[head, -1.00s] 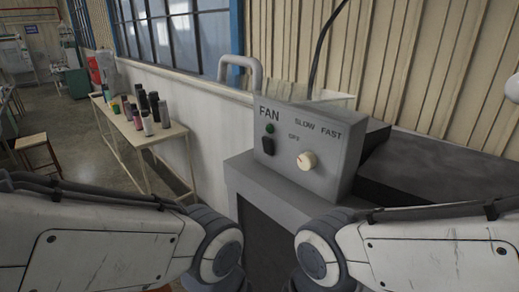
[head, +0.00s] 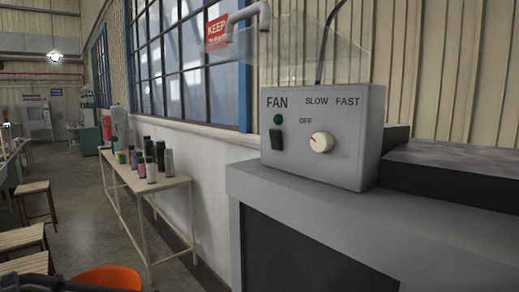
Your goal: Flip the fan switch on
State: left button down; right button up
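The grey fan control box (head: 350,160) stands on a grey cabinet at the right of centre in the head view. Its face reads FAN, OFF, SLOW and FAST. A black rocker switch (head: 276,139) is at the left of the face, with a dark green round light (head: 278,119) just above it. Which way the rocker is tipped is too small to tell. A cream dial knob (head: 321,142) with a small red mark is to the right, below the word OFF.
The grey cabinet (head: 310,205) has a dark front panel. A clear panel and a bent grey pipe (head: 245,18) are behind the box. A narrow table (head: 150,186) with several bottles stands along the wall. Stools and an orange seat (head: 107,278) are at lower left.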

aim_at(277, 142)
jog(key=k, duration=1.35)
jog(key=u, duration=0.6)
jog(key=i, duration=1.5)
jog(key=z, duration=0.35)
